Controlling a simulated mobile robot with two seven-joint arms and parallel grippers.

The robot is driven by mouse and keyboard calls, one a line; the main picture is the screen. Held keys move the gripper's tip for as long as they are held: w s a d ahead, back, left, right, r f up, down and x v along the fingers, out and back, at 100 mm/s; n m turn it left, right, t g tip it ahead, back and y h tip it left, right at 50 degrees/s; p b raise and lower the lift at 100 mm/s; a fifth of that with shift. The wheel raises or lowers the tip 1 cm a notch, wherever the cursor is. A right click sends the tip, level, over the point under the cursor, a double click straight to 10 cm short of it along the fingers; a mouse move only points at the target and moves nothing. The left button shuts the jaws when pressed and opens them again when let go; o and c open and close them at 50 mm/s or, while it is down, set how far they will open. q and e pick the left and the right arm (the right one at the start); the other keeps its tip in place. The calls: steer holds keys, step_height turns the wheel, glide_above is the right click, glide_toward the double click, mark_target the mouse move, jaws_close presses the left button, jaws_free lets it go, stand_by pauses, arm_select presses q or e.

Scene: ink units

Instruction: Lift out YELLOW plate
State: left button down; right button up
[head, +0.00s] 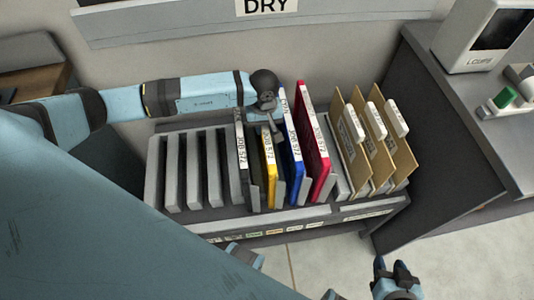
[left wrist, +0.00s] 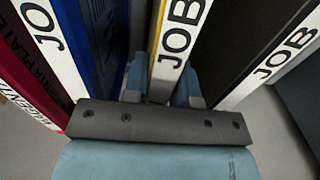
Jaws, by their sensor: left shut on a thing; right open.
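The yellow plate (head: 269,158) stands upright in a slot of the grey rack (head: 155,178), between a black plate (head: 242,160) on its left and a blue plate (head: 293,155) on its right. My left gripper (head: 274,130) reaches down from above and is shut on the top of the yellow plate. In the left wrist view, the yellow plate (left wrist: 157,35) with its white JOB label sits between the two blue fingers (left wrist: 162,90). The plate's lower part is hidden in the rack. My right gripper (head: 392,272) is open and empty at the bottom of the head view, away from the rack.
A red plate (head: 317,150) stands right of the blue one, then several tan folders (head: 380,150). The rack's left slots are empty. A grey counter (head: 450,130) with a white device (head: 478,35) is at the right. A DRY sign (head: 265,6) hangs above.

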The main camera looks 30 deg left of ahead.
arm_select(q)
step_height(320, 180, up, 10)
steer(key=p, duration=0.5)
steer(key=shift+r, duration=0.4)
